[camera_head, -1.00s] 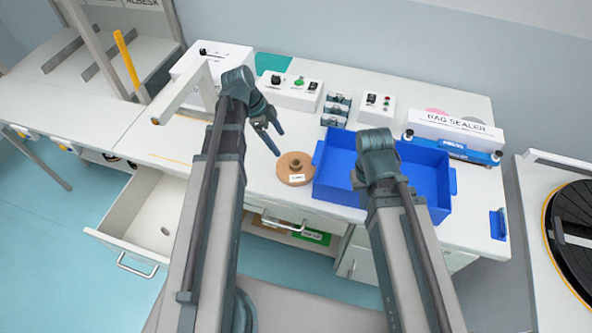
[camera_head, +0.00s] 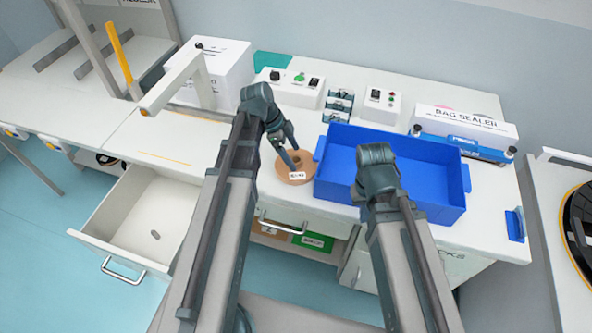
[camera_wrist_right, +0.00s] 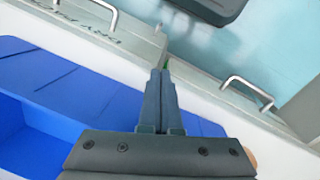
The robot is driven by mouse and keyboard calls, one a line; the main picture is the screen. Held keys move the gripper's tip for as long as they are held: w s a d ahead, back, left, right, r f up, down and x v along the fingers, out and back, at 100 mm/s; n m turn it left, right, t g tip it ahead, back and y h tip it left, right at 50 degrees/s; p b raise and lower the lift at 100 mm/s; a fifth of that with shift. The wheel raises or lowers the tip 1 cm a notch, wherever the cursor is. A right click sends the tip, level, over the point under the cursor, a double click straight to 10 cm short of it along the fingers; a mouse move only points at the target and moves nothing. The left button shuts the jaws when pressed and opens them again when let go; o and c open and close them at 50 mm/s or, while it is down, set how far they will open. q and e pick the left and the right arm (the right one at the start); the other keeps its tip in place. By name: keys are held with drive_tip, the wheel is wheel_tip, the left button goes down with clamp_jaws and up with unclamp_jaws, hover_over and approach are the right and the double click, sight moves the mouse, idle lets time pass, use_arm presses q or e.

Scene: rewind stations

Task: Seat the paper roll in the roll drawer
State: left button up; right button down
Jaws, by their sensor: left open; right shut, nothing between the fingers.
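The paper roll (camera_head: 297,178), a flat brown ring with a white label, lies on the white worktop just left of the blue bin. My left gripper (camera_head: 294,157) is open above it. One finger overlaps the roll's centre in the picture, and I cannot tell if it touches. An open white drawer (camera_head: 125,224) juts out at the left, with a small grey piece (camera_head: 155,235) on its floor. I take it as the roll drawer. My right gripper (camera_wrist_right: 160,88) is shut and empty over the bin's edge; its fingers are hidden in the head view.
The blue bin (camera_head: 440,205) stands right of the roll. Behind are a control box (camera_head: 296,92), small grey holders (camera_head: 338,103) and a bag sealer (camera_head: 462,127). A white arm-like bracket (camera_head: 172,86) rises at the left. Worktop left of my left arm is mostly clear.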

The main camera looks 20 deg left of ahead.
use_arm(q)
drive_tip(key=shift+b+x, duration=0.4)
drive_tip(key=shift+x, duration=0.5)
drive_tip(key=shift+a, duration=0.1)
drive_tip(key=shift+r, duration=0.1)
clamp_jaws()
